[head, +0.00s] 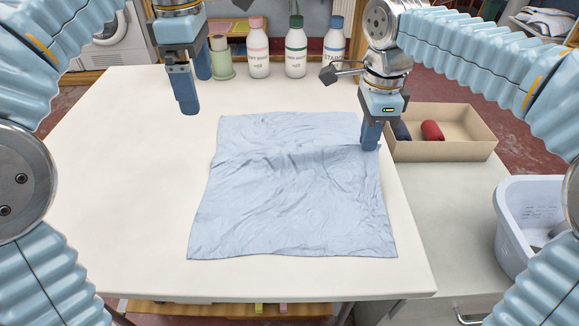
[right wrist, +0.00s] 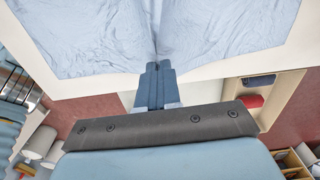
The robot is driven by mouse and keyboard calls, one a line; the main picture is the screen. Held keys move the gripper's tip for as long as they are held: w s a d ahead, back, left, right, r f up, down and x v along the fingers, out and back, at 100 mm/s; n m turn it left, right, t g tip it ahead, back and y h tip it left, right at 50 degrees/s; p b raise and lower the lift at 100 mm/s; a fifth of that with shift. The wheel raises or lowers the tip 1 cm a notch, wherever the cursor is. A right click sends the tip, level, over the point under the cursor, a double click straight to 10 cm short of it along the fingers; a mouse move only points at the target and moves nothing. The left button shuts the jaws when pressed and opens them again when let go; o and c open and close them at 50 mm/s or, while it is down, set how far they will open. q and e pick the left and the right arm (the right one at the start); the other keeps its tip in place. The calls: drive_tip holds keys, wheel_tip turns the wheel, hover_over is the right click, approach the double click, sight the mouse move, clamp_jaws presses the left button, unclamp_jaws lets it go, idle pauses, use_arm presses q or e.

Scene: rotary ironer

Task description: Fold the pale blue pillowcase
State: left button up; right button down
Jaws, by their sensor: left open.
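The pale blue pillowcase (head: 290,205) lies spread and wrinkled on the white table, with a raised crease running across its upper part toward the right edge. My right gripper (head: 371,146) is at that right edge, its fingers shut with cloth gathered at the tips. In the right wrist view the fingers (right wrist: 156,68) are together and the pillowcase (right wrist: 85,38) creases toward them; the pinched cloth itself is mostly hidden. My left gripper (head: 195,92) is open and empty above the table, beyond the pillowcase's far left corner and apart from it.
The white table (head: 110,200) is clear left of the cloth. Several bottles (head: 296,52) and a green holder (head: 221,62) stand at the back edge. A tan box (head: 455,150) with rolled cloths and a pale basket (head: 520,215) are at the right.

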unclamp_jaws()
idle(1.1)
drive_tip(key=shift+r, duration=0.1)
drive_tip(key=shift+r, duration=2.65)
